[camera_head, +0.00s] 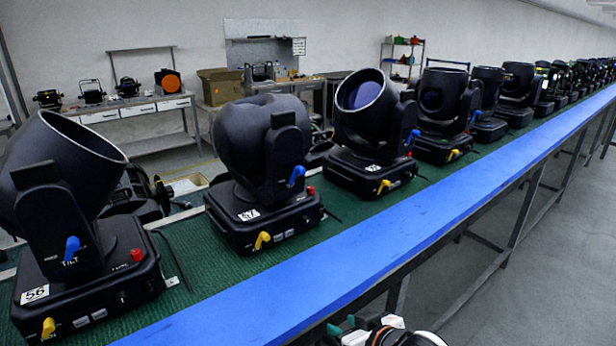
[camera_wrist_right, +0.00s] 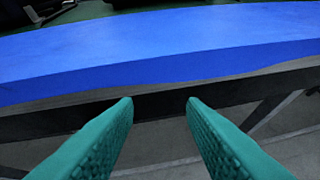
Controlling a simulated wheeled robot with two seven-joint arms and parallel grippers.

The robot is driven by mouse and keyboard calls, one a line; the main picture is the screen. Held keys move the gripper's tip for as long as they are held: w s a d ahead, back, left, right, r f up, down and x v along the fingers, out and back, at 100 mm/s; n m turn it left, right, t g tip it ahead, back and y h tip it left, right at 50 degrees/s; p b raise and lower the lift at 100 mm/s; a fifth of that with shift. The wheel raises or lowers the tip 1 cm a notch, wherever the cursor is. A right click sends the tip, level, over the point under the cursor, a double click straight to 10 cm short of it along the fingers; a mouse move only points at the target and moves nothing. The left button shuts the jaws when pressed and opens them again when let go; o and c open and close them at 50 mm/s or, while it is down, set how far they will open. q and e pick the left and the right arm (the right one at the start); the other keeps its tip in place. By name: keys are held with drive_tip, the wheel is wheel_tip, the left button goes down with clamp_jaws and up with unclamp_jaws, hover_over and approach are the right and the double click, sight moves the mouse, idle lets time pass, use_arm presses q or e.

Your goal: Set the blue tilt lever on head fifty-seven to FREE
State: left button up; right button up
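Head fifty-seven (camera_head: 262,140) is the black moving head second from the left in the head view, with a white number tag (camera_head: 248,214) on its base. Its blue tilt lever (camera_head: 297,175) sits low on the side of the yoke, slanting up to the right. The lever's markings are too small to read. My right gripper (camera_head: 342,325) is at the bottom edge of the head view, below and in front of the blue rail, well away from the lever. In the right wrist view its green fingers (camera_wrist_right: 160,105) are apart with nothing between them. My left gripper is not in view.
A blue rail (camera_head: 400,240) runs along the front of the green bench top (camera_head: 190,240). Head fifty-six (camera_head: 65,190) stands close on the left with its own blue lever (camera_head: 71,248). Another head (camera_head: 368,130) stands to the right. The space in front of the rail is open floor.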

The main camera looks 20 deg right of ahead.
sight(303, 173)
drive_tip(key=w+r+t, duration=0.1)
drive_tip(key=w+r, duration=0.1)
drive_tip(key=r, duration=0.1)
drive_tip(key=w+d+r+t+y, duration=0.1)
drive_tip(key=w+r, duration=0.1)
drive_tip(key=r, duration=0.2)
drive_tip(key=w+r+t, duration=0.1)
drive_tip(key=w+r, duration=0.1)
drive_tip(key=r, duration=0.1)
drive_tip(key=shift+w+d+r, duration=0.15)
drive_tip(key=shift+w+d, duration=0.1)
drive_tip(key=shift+w, duration=0.15)
drive_tip(key=w+d+r+t+y, duration=0.2)
drive_tip(key=w+r+t+y, duration=0.15)
drive_tip(key=r, duration=0.85)
drive_tip(key=shift+g+h, duration=0.35)
drive_tip(key=shift+h, duration=0.1)
drive_tip(key=p+x, duration=0.2)
drive_tip(key=x, duration=0.8)
drive_tip(key=shift+w+a+f, duration=0.1)
drive_tip(key=shift+w+a, duration=0.15)
drive_tip(key=shift+w, duration=0.1)
drive_tip(key=shift+w+a+f+p, duration=0.1)
drive_tip(key=shift+w+a+p, duration=0.2)
drive_tip(key=shift+w, duration=0.25)
drive_tip(key=shift+d, duration=0.1)
clamp_jaws()
